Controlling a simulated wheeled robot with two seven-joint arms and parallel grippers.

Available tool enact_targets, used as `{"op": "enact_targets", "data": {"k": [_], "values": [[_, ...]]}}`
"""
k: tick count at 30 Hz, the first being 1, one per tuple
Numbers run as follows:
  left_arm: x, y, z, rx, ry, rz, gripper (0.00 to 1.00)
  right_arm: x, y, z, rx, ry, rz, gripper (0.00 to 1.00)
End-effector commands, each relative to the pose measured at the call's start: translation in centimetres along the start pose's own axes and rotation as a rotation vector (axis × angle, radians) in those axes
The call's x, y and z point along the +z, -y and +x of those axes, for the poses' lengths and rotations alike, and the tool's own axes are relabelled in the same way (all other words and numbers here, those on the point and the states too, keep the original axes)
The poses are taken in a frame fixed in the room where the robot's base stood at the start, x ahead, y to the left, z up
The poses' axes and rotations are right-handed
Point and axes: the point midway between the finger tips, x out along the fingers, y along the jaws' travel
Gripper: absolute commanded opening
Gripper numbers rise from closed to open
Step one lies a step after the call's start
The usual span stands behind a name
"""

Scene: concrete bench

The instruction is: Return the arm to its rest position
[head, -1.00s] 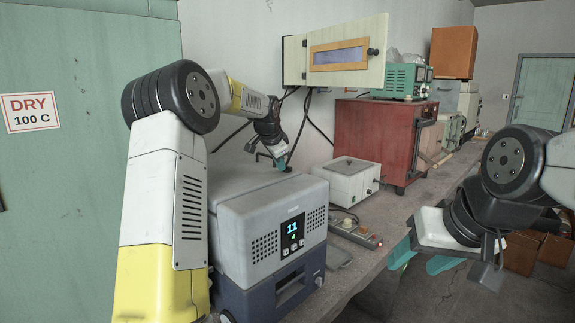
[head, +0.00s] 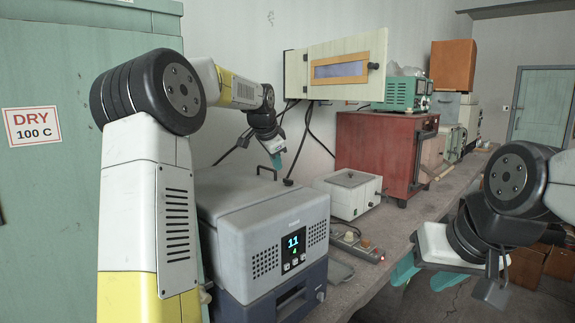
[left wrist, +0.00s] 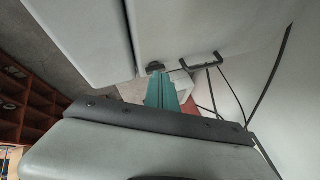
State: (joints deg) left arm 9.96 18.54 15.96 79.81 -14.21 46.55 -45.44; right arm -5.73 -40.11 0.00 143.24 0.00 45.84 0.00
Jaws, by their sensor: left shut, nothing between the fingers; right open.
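My left gripper (head: 276,163) is above the back of a grey and blue machine with a lit display (head: 265,240), near the wall. Its teal fingers are together with nothing between them; they also show in the left wrist view (left wrist: 162,92). My left arm arches over from the left side. My right gripper (head: 422,275) is at the lower right, off the bench's front edge, with its teal fingers apart and empty. It points downward and left.
A white box (head: 347,200) and a power strip (head: 357,246) sit right of the machine on the concrete bench (head: 400,225). A red cabinet (head: 372,160) stands farther back. A white cabinet (head: 300,75) hangs on the wall. Dark cables hang below it.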

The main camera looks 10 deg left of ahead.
Motion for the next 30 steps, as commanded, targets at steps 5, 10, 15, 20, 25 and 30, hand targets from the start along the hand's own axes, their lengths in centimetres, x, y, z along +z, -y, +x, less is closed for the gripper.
{"op": "enact_targets", "data": {"k": [5, 10, 15, 20, 25, 30], "values": [[0.2, -0.9, -1.3, 0.0, 0.003, -0.023, 0.0, 0.0, 0.0, 0.0, 0.0, 0.0, 0.0, 0.55], [2.0, -5.8, -6.6, 0.007, 0.018, -0.142, 0.0, 0.0, 0.0, 0.0, 0.0, 0.0, 0.0, 0.55], [6.3, -12.9, -12.2, 0.025, 0.032, -0.344, 0.0, 0.0, 0.0, 0.0, 0.0, 0.0, 0.0, 0.55], [11.4, -20.1, -15.8, 0.055, 0.034, -0.555, 0.0, 0.0, 0.0, 0.0, 0.0, 0.0, 0.0, 0.55], [16.2, -26.9, -17.4, 0.102, 0.031, -0.757, 0.0, 0.0, 0.0, 0.0, 0.0, 0.0, 0.0, 0.55], [18.9, -31.0, -17.6, 0.138, 0.03, -0.873, 0.0, 0.0, 0.0, 0.0, 0.0, 0.0, 0.0, 0.55]]}}
